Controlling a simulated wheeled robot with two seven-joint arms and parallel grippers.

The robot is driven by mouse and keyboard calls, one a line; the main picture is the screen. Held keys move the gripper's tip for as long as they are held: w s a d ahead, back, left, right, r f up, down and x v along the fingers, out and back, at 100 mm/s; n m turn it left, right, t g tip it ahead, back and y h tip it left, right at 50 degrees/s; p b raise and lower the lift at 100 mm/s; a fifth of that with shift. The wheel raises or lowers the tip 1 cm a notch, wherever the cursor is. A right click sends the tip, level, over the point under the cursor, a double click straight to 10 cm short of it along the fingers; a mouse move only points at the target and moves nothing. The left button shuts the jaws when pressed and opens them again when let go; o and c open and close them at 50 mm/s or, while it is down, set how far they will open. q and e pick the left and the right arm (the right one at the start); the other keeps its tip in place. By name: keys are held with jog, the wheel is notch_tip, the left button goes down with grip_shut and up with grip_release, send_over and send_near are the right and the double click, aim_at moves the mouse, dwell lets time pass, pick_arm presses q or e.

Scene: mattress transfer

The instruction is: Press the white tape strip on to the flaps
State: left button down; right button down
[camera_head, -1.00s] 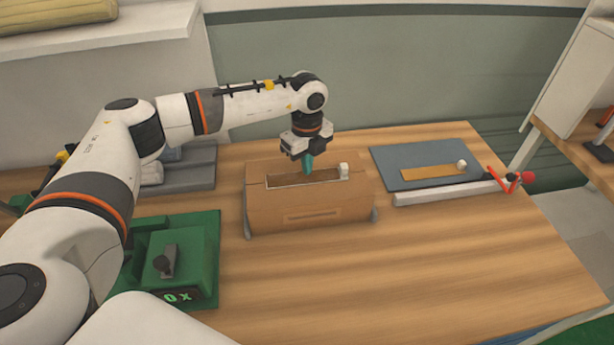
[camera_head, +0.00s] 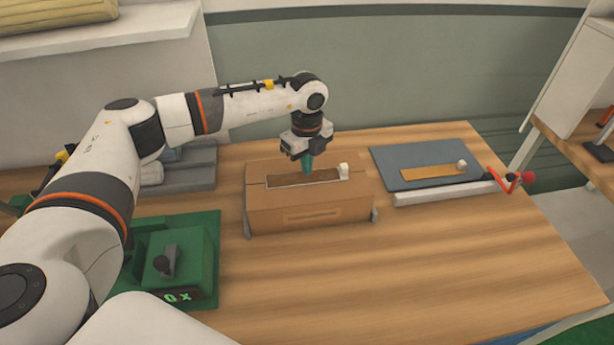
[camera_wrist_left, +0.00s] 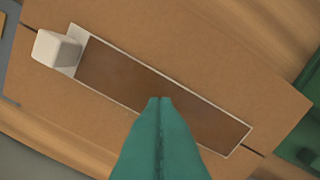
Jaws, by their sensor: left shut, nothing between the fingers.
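A closed cardboard box (camera_head: 310,212) stands on the table. A brown strip with a thin white border (camera_head: 288,181) lies along the seam of its top flaps, with a white cube (camera_head: 344,170) at its right end. In the left wrist view the strip (camera_wrist_left: 130,75) runs diagonally and the white cube (camera_wrist_left: 57,48) sits at its upper left end. My left gripper (camera_head: 307,172) points down with its teal fingers shut and empty, at the strip's middle. The wrist view shows the closed fingertips (camera_wrist_left: 160,100) over the strip; I cannot tell whether they touch it. My right gripper is out of view.
A blue-grey mat (camera_head: 420,155) with an orange-brown strip (camera_head: 430,172) and another white cube (camera_head: 461,166) lies at the right, beside a pale bar with a red handle (camera_head: 528,178). A green device (camera_head: 190,240) stands at the left. The front right table is clear.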

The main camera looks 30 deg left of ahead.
pick_arm(q)
jog(key=shift+f+b, duration=0.5)
jog(key=shift+f, duration=0.3)
dwell(0.9)
notch_tip(320, 180, up, 7)
jog(key=p, duration=0.4)
jog(key=shift+p, duration=0.35)
jog(key=shift+f, duration=0.1)
dwell(0.4)
